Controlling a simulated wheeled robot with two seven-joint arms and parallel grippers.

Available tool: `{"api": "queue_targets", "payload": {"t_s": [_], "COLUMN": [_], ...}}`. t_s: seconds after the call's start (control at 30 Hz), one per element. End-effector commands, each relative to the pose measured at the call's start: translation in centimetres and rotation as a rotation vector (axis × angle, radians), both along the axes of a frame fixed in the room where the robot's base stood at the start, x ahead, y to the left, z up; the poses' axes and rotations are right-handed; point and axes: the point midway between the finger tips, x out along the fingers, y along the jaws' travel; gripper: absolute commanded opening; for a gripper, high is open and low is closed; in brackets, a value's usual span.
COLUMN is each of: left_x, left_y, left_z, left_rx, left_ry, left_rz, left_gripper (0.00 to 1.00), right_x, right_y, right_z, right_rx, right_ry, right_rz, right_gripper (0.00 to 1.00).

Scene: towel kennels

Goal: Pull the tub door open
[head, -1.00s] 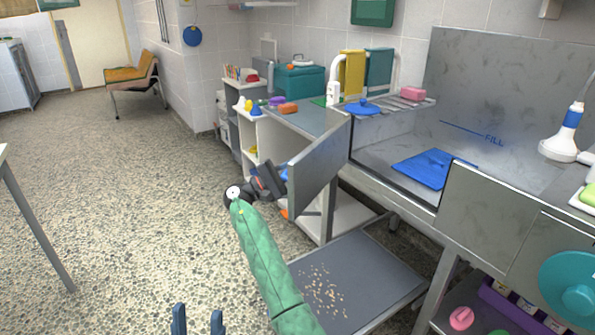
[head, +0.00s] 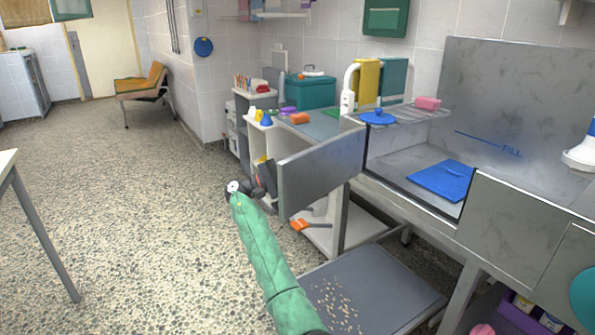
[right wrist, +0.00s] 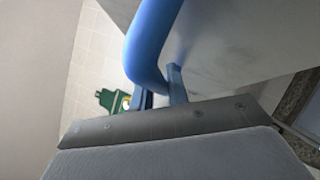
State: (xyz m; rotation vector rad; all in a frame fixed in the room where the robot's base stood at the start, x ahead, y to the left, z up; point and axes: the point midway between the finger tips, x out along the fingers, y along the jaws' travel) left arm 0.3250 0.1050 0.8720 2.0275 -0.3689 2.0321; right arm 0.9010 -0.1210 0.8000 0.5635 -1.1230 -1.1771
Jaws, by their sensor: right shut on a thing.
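The tub door (head: 322,172) is a grey steel panel. It stands swung well out from the front of the steel tub (head: 412,193), leaving the tub's opening clear. My right gripper (head: 268,178) is at the door's free end, partly hidden behind the panel. In the right wrist view, its blue fingers (right wrist: 158,92) are shut on the blue bar handle (right wrist: 148,45), and the door's grey face (right wrist: 235,40) fills the upper right. The handle is hidden in the head view. My left gripper is out of view.
A grey step platform (head: 365,290) with scattered kibble lies below the door. White shelving (head: 265,165) stands behind the door. A blue mat (head: 442,180) lies in the tub. The speckled floor (head: 140,210) to the left is open, with a table (head: 12,170) at the edge.

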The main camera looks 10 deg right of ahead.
Motion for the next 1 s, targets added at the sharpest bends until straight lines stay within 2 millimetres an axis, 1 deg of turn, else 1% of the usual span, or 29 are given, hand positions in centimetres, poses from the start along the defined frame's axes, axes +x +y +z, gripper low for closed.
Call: {"api": "queue_targets", "payload": {"t_s": [0.33, 0.37, 0.4, 0.47, 0.77, 0.87, 1.0], "left_x": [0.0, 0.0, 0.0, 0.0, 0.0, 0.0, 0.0], "left_y": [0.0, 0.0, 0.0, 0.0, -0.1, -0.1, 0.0], "left_z": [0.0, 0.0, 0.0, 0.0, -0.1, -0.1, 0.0], "left_rx": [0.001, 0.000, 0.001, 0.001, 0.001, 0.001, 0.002], "left_ry": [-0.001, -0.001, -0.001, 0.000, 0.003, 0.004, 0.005], "left_rz": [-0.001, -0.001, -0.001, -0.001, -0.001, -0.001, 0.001], "left_gripper": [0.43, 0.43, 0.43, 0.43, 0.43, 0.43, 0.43], "right_x": [0.0, 0.0, 0.0, 0.0, 0.0, 0.1, 0.1], "right_y": [0.0, 0.0, 0.0, 0.0, 0.1, 0.7, 2.4], "right_z": [-0.1, -0.1, -0.1, -0.1, 0.0, -0.2, -0.9], "right_rx": [0.001, 0.001, 0.001, 0.001, 0.000, 0.000, 0.000], "right_ry": [0.002, 0.002, 0.002, 0.002, 0.001, 0.001, 0.001], "right_rz": [-0.001, -0.001, -0.001, -0.001, -0.001, 0.000, 0.001], "right_gripper": [0.00, 0.18, 0.26, 0.38, 0.38, 0.38, 0.38]}}
